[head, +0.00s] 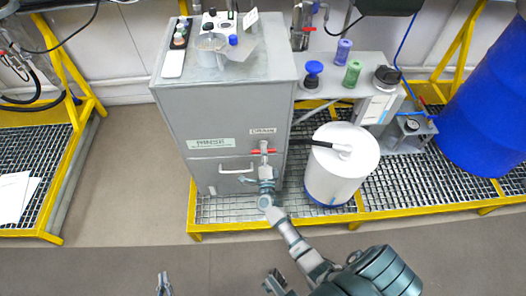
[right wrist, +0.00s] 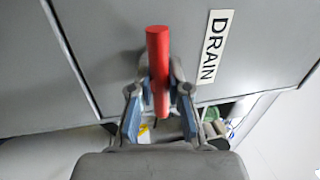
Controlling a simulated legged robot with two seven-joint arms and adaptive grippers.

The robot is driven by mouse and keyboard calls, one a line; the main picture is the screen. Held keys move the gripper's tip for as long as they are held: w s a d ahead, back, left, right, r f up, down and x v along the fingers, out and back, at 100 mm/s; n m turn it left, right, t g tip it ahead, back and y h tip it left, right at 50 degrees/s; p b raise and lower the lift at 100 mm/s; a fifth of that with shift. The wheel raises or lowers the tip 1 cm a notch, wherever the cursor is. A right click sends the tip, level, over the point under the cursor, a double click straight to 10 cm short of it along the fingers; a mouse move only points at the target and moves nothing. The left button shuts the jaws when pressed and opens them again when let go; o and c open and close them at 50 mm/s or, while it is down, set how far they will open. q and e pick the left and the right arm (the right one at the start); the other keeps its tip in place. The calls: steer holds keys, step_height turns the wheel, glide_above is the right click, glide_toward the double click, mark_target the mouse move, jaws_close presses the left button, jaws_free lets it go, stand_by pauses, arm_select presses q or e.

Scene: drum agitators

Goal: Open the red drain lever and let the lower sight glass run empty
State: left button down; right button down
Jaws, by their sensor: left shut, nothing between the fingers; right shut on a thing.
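The red drain lever (head: 270,151) sits on the front of the grey cabinet (head: 215,165), just under the DRAIN label (head: 263,131). In the right wrist view the lever (right wrist: 158,62) is a red bar standing lengthwise in the picture. My right gripper (head: 265,170) is at the lever, and its fingers in the right wrist view (right wrist: 160,112) are closed on the lever from both sides. My left gripper (head: 163,284) is at the bottom edge of the head view, shut and empty, far from the cabinet. I cannot make out the lower sight glass in either view.
A white drum (head: 338,170) stands right of the cabinet on yellow-edged grating. A black hose or bar (head: 313,143) reaches its lid. A large blue drum (head: 490,110) is at the far right. Bottles and tools rest on the cabinet top (head: 265,60). The floor in front is clear.

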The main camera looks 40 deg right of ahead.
steer(key=shift+f+m, duration=0.1)
steer(key=shift+m, duration=0.2)
steer(key=c, duration=1.4)
jaws_free()
steer(key=shift+o, duration=1.4)
steer(key=shift+w, duration=0.15)
steer(key=shift+s, duration=0.2)
steer(key=v, duration=1.1)
steer(key=shift+s+a+f, duration=0.15)
steer(key=shift+s+a, duration=0.05)
steer(key=shift+a, duration=0.15)
